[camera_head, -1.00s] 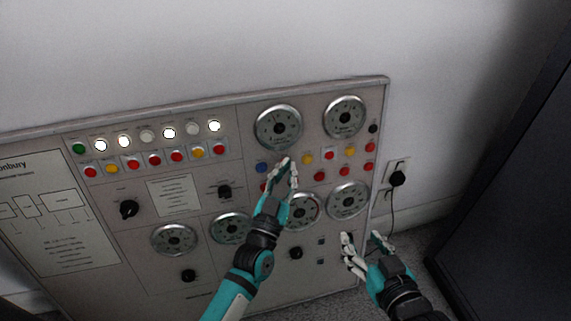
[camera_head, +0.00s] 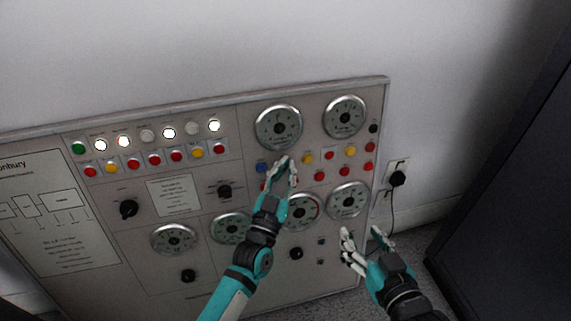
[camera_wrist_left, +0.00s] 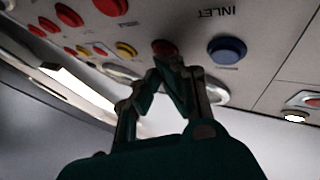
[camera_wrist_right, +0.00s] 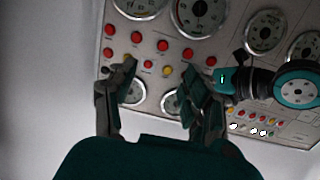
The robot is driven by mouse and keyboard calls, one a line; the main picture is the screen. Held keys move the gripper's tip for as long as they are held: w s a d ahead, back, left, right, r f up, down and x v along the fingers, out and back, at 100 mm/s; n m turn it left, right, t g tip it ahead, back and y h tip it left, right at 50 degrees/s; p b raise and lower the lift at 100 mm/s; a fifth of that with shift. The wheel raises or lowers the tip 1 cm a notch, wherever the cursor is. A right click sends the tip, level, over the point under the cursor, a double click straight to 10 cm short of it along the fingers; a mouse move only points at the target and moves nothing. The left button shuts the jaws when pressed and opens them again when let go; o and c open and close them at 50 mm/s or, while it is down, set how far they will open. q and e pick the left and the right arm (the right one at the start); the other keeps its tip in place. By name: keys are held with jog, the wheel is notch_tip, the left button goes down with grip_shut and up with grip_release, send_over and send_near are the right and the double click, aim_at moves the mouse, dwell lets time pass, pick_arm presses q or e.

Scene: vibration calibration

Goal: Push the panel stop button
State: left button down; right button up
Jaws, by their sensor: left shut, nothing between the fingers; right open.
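The control panel (camera_head: 140,270) leans by the wall, with rows of coloured buttons, lamps and dials. My left gripper (camera_head: 287,163) is shut and empty, in front of the button group below the upper dials. In the left wrist view its fingertips (camera_wrist_left: 167,64) are close to a red button (camera_wrist_left: 164,46), beside a blue button (camera_wrist_left: 227,50); whether they touch cannot be told. The blue button shows in the head view (camera_head: 262,168). Which button is the stop is not legible. My right gripper (camera_head: 362,236) is open and empty at the panel's lower right; its fingers also show in the right wrist view (camera_wrist_right: 162,85).
Other red (camera_head: 320,176) and yellow (camera_head: 307,159) buttons sit close right of my left gripper. A black plug in a wall socket (camera_head: 397,179) is right of the panel, its cable hanging down. A dark cabinet (camera_head: 510,190) stands at the far right.

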pick_arm(q)
jog(key=shift+s+p, duration=0.3)
jog(key=shift+p, duration=0.05)
jog(key=shift+s+d+r+p, duration=0.1)
jog(key=shift+s+d+p, duration=0.1)
jog(key=shift+s+p, duration=0.2)
pick_arm(e)
jog(key=s+d+f+g+h, duration=0.1)
jog(key=s+f+g, duration=0.2)
jog(key=f, duration=0.1)
jog(key=shift+s+d+f, duration=0.2)
jog(key=shift+d+f, duration=0.15)
jog(key=shift+f, duration=0.05)
pick_arm(q)
jog(key=s+p, duration=0.1)
jog(key=s+d+p, duration=0.1)
jog(key=s, duration=0.1)
jog(key=s+r+p, duration=0.1)
jog(key=shift+s+d, duration=0.15)
jog(key=shift+s, duration=0.25)
pick_arm(e)
jog(key=s+d+f+g+h, duration=0.1)
jog(key=s+d+f+g, duration=0.1)
jog(key=s, duration=0.3)
jog(key=s+d+f+g, duration=0.1)
jog(key=s+f+g, duration=0.1)
jog(key=s+g, duration=0.3)
jog(key=shift+s+d+f+m+h, duration=0.3)
jog(key=shift+s+d+h, duration=0.1)
jog(key=shift+s, duration=0.35)
